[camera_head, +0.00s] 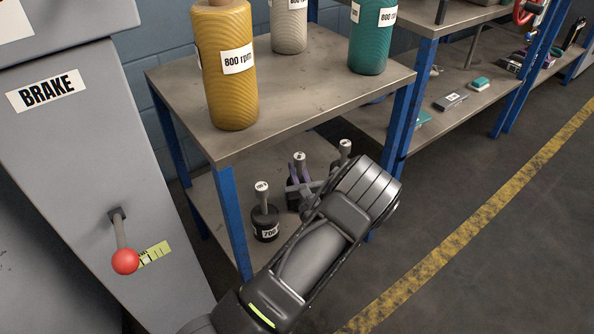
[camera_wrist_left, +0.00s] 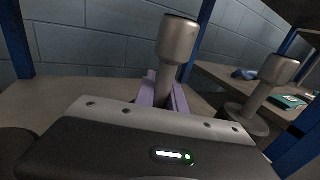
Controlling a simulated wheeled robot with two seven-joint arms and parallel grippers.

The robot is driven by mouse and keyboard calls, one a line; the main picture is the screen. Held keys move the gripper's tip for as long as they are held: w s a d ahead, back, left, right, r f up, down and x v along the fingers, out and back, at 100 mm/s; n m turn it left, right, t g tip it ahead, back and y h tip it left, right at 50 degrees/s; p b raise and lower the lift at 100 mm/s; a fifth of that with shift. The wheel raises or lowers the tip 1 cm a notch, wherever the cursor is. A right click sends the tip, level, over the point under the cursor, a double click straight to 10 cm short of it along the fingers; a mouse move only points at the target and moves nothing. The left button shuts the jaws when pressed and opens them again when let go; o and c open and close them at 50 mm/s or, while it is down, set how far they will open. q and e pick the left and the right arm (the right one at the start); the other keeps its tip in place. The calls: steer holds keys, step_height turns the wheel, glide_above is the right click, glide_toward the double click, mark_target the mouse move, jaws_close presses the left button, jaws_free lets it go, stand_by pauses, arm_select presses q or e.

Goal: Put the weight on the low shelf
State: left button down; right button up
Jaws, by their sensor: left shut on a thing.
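My left gripper (camera_head: 299,183) reaches in over the low shelf (camera_head: 212,205) and is shut on the upright grey handle of a weight (camera_head: 299,159). The handle's top also shows in the left wrist view (camera_wrist_left: 177,42), with the lilac finger pads on both sides of it. The held weight's dark body is mostly hidden by the gripper, and I cannot tell whether it touches the shelf. A dark weight marked 700 (camera_head: 266,224) stands to its left. Another weight (camera_head: 345,150) is to its right, partly behind my arm; it also shows in the left wrist view (camera_wrist_left: 268,88).
The upper shelf (camera_head: 300,112) holds a yellow cone (camera_head: 228,85), a white cone (camera_head: 289,28) and a green cone (camera_head: 371,45). Blue posts (camera_head: 234,220) frame the rack. The brake panel (camera_head: 75,130) with its red-knobbed lever (camera_head: 125,261) stands close on the left.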

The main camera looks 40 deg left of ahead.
arm_select(q)
steer(key=c, duration=1.8)
jaws_free()
steer(key=shift+f, duration=0.15)
steer(key=o, duration=0.4)
steer(key=shift+r, duration=0.25)
steer(key=shift+p+v, duration=1.65)
steer(key=shift+v, duration=4.35)
